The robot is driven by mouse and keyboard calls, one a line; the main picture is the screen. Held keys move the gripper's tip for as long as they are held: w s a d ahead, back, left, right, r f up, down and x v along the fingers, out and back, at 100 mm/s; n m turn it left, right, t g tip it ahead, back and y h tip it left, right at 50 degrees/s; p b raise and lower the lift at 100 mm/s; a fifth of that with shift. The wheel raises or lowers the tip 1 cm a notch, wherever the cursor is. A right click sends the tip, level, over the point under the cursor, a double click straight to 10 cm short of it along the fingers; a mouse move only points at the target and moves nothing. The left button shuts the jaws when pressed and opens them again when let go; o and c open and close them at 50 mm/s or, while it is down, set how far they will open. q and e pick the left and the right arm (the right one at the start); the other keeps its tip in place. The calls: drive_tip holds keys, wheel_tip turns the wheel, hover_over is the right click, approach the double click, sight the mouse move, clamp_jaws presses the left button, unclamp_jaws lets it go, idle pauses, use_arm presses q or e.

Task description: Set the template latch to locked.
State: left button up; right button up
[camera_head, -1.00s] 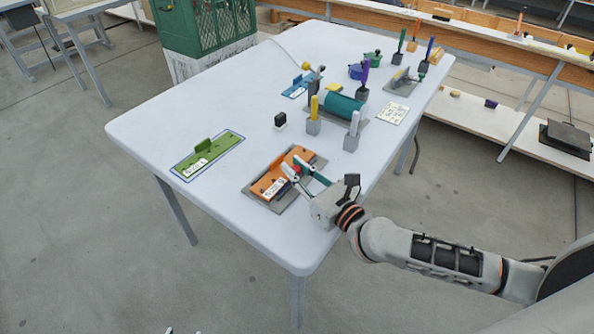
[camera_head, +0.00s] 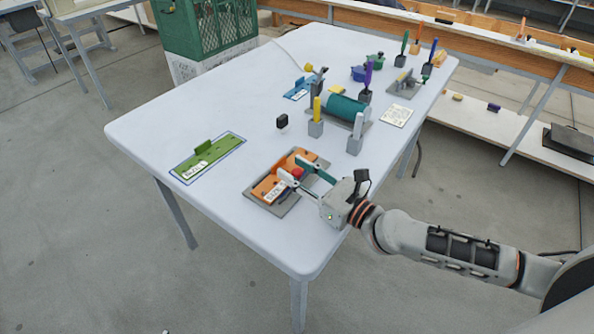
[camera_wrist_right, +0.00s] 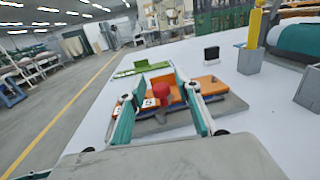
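An orange template (camera_head: 268,188) with a white label lies on a grey plate (camera_head: 284,208) near the front edge of the table. A red knob (camera_wrist_right: 162,91), seemingly the latch handle, stands on it; it also shows in the head view (camera_head: 297,172). My right gripper (camera_head: 293,170) reaches over the template from the right. Its fingers are apart, one on each side of the red knob in the right wrist view (camera_wrist_right: 158,92). I cannot tell whether either finger touches it. The latch setting is not readable.
A green template (camera_head: 208,158) lies to the left. A small black block (camera_head: 282,121) stands behind. Holders with a yellow (camera_head: 316,110) and a white handle (camera_head: 358,126) and a teal roller (camera_head: 346,107) stand farther back.

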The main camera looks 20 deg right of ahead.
drive_tip(key=shift+s, duration=0.15)
drive_tip(key=v, duration=1.1)
drive_tip(key=shift+s+d, duration=0.3)
idle(0.4)
